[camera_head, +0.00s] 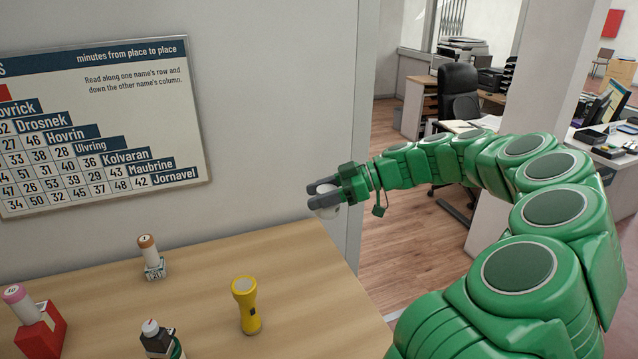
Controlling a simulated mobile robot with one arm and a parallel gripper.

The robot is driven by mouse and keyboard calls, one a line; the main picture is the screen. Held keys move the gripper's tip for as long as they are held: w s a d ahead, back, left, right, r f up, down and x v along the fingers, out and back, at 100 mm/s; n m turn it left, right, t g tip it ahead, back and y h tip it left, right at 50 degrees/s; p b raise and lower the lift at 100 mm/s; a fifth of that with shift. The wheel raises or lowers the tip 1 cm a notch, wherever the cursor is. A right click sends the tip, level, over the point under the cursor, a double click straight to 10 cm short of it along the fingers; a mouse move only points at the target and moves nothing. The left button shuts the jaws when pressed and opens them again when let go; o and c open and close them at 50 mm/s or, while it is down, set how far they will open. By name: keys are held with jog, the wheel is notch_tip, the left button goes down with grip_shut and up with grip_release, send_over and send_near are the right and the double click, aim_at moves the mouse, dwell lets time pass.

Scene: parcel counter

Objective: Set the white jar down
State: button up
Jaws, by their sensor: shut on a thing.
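My gripper (316,195) is at the end of my green arm, in the middle of the head view. It is shut on the white jar (328,212), a small white rounded thing that shows just below the dark fingers. The fingers hide much of the jar. The gripper and jar appear above the right back part of the wooden counter (290,275), near its right edge. I cannot tell the exact height.
A yellow torch (248,306) stands on the counter. The counter's right back part is clear. A wall bears a chart (100,125).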

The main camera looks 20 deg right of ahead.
notch_tip(320, 180, down, 21)
jog(key=shift+r, duration=0.1)
dwell(0.9)
jog(key=shift+f, duration=0.65)
dwell(0.5)
jog(key=o, duration=1.3)
jog(key=shift+d, duration=0.15)
